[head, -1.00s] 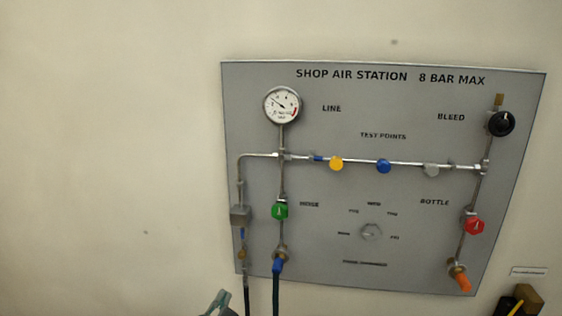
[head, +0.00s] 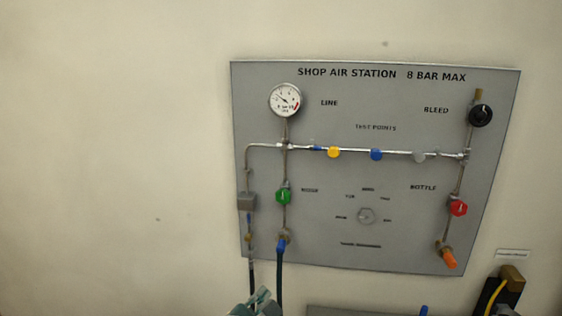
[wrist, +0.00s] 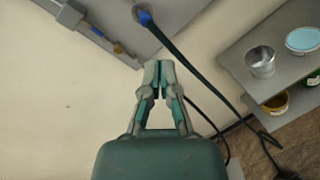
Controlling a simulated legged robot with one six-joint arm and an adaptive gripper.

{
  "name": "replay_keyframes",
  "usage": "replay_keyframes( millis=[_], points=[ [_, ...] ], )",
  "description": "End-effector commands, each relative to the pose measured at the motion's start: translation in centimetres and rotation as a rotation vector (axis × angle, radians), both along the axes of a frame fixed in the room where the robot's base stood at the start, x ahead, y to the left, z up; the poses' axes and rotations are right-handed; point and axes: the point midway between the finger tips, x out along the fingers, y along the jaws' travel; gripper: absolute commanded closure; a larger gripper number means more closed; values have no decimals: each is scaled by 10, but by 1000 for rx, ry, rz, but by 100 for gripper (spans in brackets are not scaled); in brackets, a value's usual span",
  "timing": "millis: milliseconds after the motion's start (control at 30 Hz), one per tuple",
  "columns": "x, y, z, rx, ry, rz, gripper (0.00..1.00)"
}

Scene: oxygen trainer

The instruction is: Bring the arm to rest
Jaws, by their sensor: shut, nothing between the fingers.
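My gripper (wrist: 158,78) is in the middle of the wrist view, its fingertips together and nothing between them. It points toward the pale wall just below the grey panel. In the head view my gripper (head: 262,296) shows at the bottom edge, below the panel's lower left part and in front of the dark hoses. The grey shop air station panel (head: 325,230) hangs on the wall with a gauge (head: 285,100), a green valve (head: 283,196), a red valve (head: 458,208) and a black bleed knob (head: 480,115). The rest of my arm is out of the head view.
A dark hose (wrist: 188,65) with a blue end runs down right of my gripper. A shelf (wrist: 237,58) at the right holds a metal can (wrist: 261,62) and other containers. The wall left of the panel is clear.

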Motion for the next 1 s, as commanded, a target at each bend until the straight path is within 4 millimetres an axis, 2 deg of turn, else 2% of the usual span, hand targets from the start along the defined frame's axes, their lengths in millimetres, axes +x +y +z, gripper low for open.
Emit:
replay_keyframes(
  millis=[267, 400, 533, 633, 733, 900, 1000],
  points=[
    [-14, -85, 1, 239, 85, -285, 100],
    [-40, -141, -3, 467, 130, -503, 100],
    [-74, -181, -10, 734, 159, -713, 100],
    [-100, -199, -15, 952, 162, -854, 100],
    [-124, -206, -18, 1181, 148, -976, 100],
    [-154, -205, -14, 1587, 88, -1128, 100],
    [-164, -200, -7, 1799, 42, -1176, 100]
  ],
)
